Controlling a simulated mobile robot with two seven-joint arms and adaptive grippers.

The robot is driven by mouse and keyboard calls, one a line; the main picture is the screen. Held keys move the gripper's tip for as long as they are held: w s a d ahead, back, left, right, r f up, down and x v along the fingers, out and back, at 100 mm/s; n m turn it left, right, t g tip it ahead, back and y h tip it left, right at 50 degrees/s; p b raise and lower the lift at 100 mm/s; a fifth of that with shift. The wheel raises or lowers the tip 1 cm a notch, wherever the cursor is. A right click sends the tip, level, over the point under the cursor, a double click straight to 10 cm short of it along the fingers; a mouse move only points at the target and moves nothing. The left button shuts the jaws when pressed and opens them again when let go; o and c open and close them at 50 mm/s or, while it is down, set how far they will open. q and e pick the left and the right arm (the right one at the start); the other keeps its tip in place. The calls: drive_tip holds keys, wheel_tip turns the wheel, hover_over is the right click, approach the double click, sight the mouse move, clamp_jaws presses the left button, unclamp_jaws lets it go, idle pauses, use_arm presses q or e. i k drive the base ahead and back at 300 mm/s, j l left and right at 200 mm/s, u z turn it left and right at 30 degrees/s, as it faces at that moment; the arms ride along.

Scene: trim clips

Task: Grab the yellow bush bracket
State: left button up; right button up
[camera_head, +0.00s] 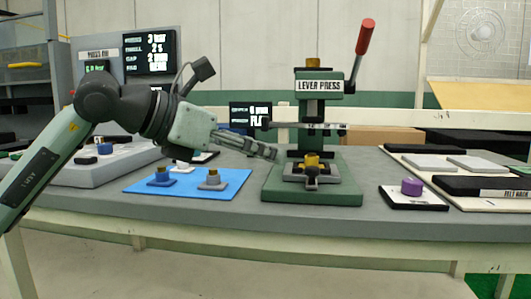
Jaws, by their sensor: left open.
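A yellow bush bracket (312,160) appears seated in the grey fixture at the foot of the green lever press (312,192), under the press head. My left gripper (268,152) reaches in from the left, above the blue mat, with its fingers pointing right towards the press. It is open, with nothing visible between the fingers. Its tips are left of the yellow part and look apart from it. My right gripper is not in view.
The press lever has a red handle (366,37). A purple piece (411,187) sits on a small plate at the right.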

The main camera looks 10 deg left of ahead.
sight(309, 161)
drive_tip(key=k, duration=1)
